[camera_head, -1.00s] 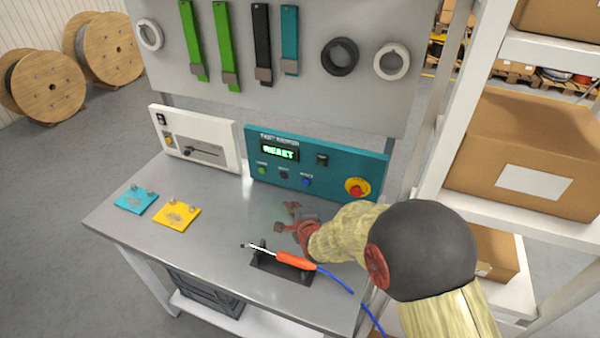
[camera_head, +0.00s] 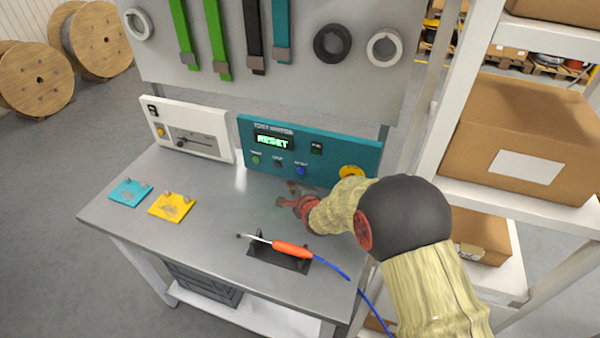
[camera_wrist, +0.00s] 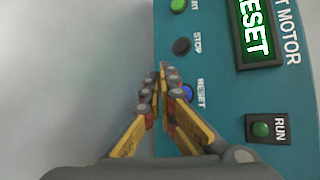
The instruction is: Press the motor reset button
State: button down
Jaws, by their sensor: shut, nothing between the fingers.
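The blue reset button (camera_head: 301,171) is on the teal motor panel (camera_head: 338,163) at the back of the bench. It also shows in the wrist view (camera_wrist: 188,91), partly hidden behind a finger. My gripper (camera_head: 290,193) is shut and empty, in front of the panel and below the button. In the wrist view my fingertips (camera_wrist: 163,69) meet at the panel's edge side, beside the reset button and near the black stop button (camera_wrist: 182,46). I see no clear contact with the blue button. The panel's display (camera_head: 272,141) reads RESET.
A green button (camera_head: 256,159) and a run button (camera_head: 316,147) are on the same panel. My arm partly covers a yellow emergency-stop plate (camera_head: 351,172). An orange-handled tool (camera_head: 291,249) rests on a black stand. Cyan (camera_head: 130,191) and yellow (camera_head: 172,207) plates lie left.

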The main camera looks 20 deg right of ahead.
jog(key=shift+w+d, duration=0.55)
jog(key=shift+w, duration=0.2)
jog(key=shift+w+d, duration=0.55)
jog(key=shift+w, duration=0.2)
dwell(0.4)
jog(key=shift+w+d+b, duration=0.2)
jog(key=shift+w+b, duration=0.1)
jog(key=shift+w+d, duration=0.3)
jog(key=shift+w, duration=0.05)
dwell(0.9)
jog(key=shift+s+a, duration=0.5)
jog(key=shift+s, duration=0.2)
jog(key=shift+s+a, duration=0.75)
jog(key=shift+s, duration=0.25)
jog(key=shift+s+a, duration=0.75)
jog(key=shift+s, duration=0.25)
